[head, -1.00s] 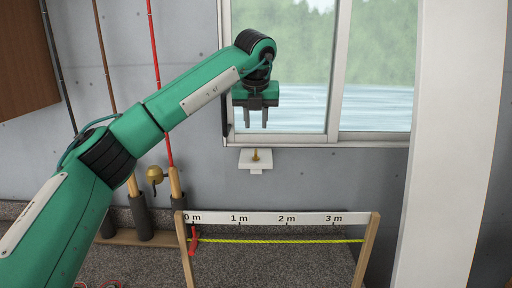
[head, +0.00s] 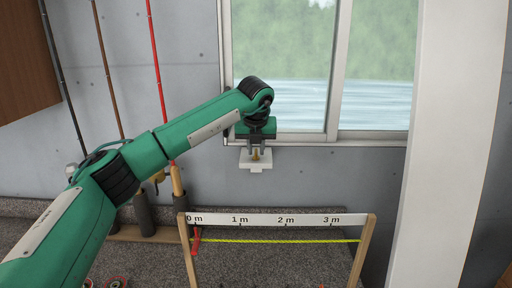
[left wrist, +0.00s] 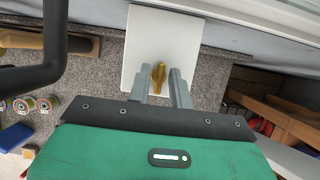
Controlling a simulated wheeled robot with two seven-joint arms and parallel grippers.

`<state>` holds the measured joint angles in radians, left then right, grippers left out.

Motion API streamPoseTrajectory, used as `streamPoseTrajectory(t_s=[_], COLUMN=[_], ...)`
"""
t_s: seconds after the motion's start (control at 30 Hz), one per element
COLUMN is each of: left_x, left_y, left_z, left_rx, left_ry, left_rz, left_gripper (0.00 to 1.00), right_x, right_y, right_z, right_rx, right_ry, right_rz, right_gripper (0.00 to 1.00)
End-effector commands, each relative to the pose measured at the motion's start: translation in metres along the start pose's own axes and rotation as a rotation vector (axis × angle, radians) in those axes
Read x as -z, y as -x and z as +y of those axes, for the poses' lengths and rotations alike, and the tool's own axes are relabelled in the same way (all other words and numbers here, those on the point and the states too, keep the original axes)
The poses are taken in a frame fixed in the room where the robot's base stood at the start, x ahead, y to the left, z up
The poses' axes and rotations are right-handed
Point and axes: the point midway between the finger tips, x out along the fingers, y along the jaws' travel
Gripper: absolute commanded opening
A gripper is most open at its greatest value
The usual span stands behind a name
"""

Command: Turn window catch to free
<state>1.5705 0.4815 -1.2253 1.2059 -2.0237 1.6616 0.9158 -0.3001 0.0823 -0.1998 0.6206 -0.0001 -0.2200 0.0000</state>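The window catch (head: 255,155) is a small brass piece on a white plate (head: 257,167) under the window's lower frame. In the left wrist view the brass catch (left wrist: 158,77) stands out from its white plate (left wrist: 160,32). My left gripper (head: 256,151) is at the catch, pointing down. In the left wrist view its two grey fingers (left wrist: 160,87) are apart, one on each side of the catch, with small gaps visible. Whether either finger touches it I cannot tell. My right gripper is in neither view.
The sliding window (head: 285,90) is above the plate. A wooden stand with a marked white board (head: 265,219) and a yellow rope is below and in front. Several upright poles (head: 156,80) lean at the left. A white post (head: 445,150) stands at the right.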

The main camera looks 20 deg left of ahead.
Motion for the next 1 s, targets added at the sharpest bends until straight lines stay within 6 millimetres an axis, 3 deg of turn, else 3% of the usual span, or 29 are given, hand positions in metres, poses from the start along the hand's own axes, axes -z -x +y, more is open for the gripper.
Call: streamPoseTrajectory(t_s=[0.03, 0.1, 0.57, 1.0], left_x=[0.0, 0.0, 0.0, 0.0], left_y=[0.0, 0.0, -0.001, -0.002], left_z=[0.0, 0.0, -0.001, -0.002], left_rx=[0.0, 0.0, -0.027, -0.162], left_ry=[0.0, 0.0, 0.062, 0.391], left_rz=[0.0, 0.0, -0.001, -0.003], left_gripper=[0.1, 0.0, 0.0, 0.0], right_x=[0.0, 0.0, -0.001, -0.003], right_y=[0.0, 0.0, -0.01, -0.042], right_z=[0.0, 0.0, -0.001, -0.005], right_rx=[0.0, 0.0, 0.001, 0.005], right_ry=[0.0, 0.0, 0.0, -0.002], right_rz=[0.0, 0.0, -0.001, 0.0], right_gripper=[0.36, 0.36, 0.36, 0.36])
